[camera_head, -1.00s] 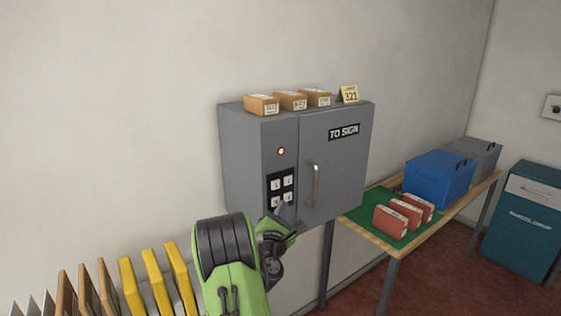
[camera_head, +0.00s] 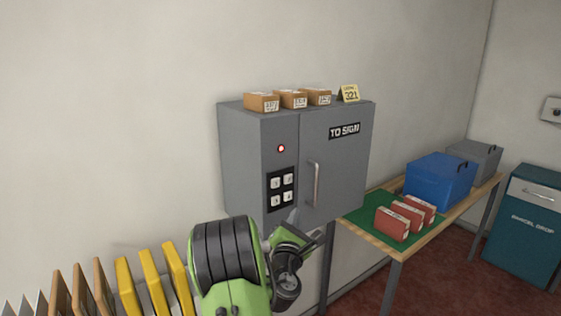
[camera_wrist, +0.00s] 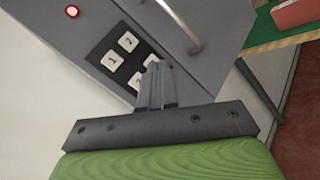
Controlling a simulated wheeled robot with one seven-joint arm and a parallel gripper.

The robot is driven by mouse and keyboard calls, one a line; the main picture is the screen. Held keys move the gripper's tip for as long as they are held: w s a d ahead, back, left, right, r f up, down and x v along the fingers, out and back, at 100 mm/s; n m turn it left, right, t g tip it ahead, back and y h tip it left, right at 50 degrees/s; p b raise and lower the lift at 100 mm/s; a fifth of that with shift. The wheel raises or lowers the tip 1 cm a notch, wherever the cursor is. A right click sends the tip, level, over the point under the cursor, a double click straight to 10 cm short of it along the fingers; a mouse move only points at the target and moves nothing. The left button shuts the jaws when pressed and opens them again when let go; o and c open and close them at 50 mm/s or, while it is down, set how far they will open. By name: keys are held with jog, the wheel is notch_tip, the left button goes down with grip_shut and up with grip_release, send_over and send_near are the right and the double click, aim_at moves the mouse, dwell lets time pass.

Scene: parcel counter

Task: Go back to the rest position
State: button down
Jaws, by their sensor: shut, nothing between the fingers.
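My gripper (camera_wrist: 157,84) is shut and empty in the wrist view, its fingers together in front of the keypad (camera_wrist: 125,55). In the head view my gripper (camera_head: 292,216) is just below and right of the keypad (camera_head: 282,190), near the lower front of the grey "TO SIGN" cabinet (camera_head: 338,165). The gripper looks apart from the buttons. The cabinet door is closed, with a vertical handle (camera_head: 316,184). A red light (camera_head: 281,149) glows above the keypad.
Three small boxes (camera_head: 293,99) and a yellow "321" card (camera_head: 349,93) stand on the cabinet. At right, a table (camera_head: 398,248) holds red parcels (camera_head: 392,224), a blue bin (camera_head: 438,178) and a grey bin (camera_head: 484,158). Yellow and brown folders (camera_head: 152,282) stand at lower left.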

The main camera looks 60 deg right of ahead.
dwell(0.4)
jog(key=w+a+f+m+y, duration=0.1)
jog(key=w+a+m+y, duration=0.3)
jog(key=a+m, duration=0.5)
jog(key=w+a+m+y, duration=0.2)
jog(key=a+m+y, duration=0.35)
jog(key=a, duration=0.65)
jog(key=s+a+f+y, duration=0.1)
jog(key=s+a+y, duration=0.3)
jog(key=a, duration=0.8)
jog(key=s+a+f+y, duration=0.1)
jog(key=s+a+y, duration=0.4)
jog(key=a, duration=0.7)
jog(key=shift+s+a+f, duration=0.25)
jog(key=shift+s, duration=0.1)
